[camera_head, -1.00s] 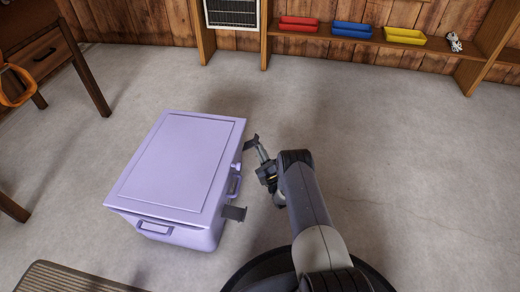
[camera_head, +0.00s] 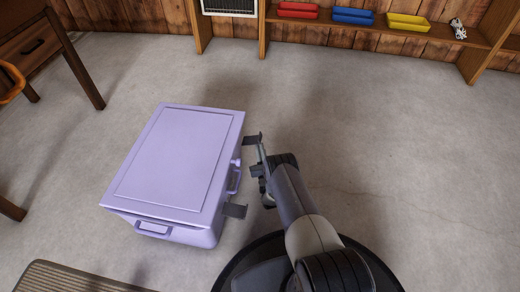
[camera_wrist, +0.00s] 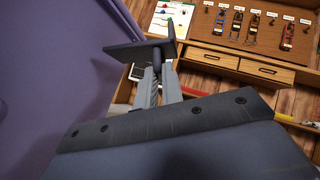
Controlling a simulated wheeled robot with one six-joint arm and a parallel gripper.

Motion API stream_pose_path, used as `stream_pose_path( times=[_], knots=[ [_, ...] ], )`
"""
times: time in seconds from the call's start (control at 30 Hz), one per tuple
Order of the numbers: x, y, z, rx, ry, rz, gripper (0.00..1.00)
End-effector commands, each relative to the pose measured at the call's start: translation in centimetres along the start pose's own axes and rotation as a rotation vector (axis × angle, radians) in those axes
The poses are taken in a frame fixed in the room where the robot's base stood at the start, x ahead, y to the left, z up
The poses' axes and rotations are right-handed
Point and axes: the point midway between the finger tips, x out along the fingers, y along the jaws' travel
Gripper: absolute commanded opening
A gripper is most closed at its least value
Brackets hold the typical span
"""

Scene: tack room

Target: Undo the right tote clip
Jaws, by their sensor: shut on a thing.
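The lilac tote (camera_head: 172,162) stands on the floor with its lid down; its wall also fills the left of the wrist view (camera_wrist: 45,70). In the wrist view, my gripper (camera_wrist: 158,72) is shut on the far clip's dark plate (camera_wrist: 140,48). The fingers hide part of the clip, and its exact contact with the lid cannot be seen.
A shelf along the back wall holds red (camera_head: 298,11), blue (camera_head: 353,16) and yellow (camera_head: 409,22) trays. A wooden desk (camera_head: 30,45) stands at the left. A striped mat (camera_head: 75,279) lies at the front left. The floor right of my arm is clear.

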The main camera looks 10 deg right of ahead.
Motion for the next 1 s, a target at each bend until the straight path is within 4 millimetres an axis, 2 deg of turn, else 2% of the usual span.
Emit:
stream_pose_path(
  times=[0.17, 0.2, 0.43, 0.77, 1.0],
  knots=[
    [0.1, 0.0, 0.0, 0.0, -0.001, 0.001, 0.0],
    [0.1, 0.0, 0.0, 0.0, -0.001, 0.001, 0.1],
    [0.1, 0.0, 0.0, 0.0, -0.001, 0.001, 0.29],
    [0.4, -0.3, 0.3, -0.001, -0.002, 0.0, 0.3],
    [2.9, -2.2, 2.8, -0.001, -0.002, 0.0, 0.3]
  ],
)
